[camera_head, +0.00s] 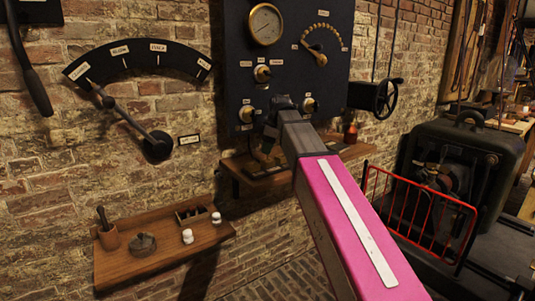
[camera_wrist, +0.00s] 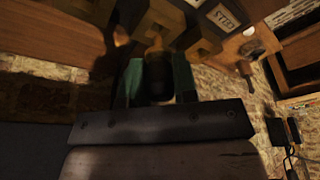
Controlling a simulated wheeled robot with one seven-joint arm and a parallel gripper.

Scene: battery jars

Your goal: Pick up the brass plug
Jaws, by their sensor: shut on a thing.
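In the wrist view my gripper (camera_wrist: 157,70) has its two green fingers closed on the brass plug (camera_wrist: 156,48). The plug shows a dark, rounded grip between the fingers and a brassy tip beyond them. The tip points toward brass-coloured blocks (camera_wrist: 158,18) with square-edged openings. I cannot tell whether the tip touches a block. In the head view my gripper (camera_head: 268,152) is small and partly hidden by my arm, at the shelf below the dark panel. The plug cannot be made out there.
The dark panel (camera_head: 228,50) carries a gauge (camera_head: 265,24), knobs and a dial. A narrow wooden shelf (camera_head: 238,164) runs below it. A lower left shelf (camera_head: 120,267) holds a cup, a round dark item and white jars. A red rail (camera_head: 417,213) and dark machine stand at right.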

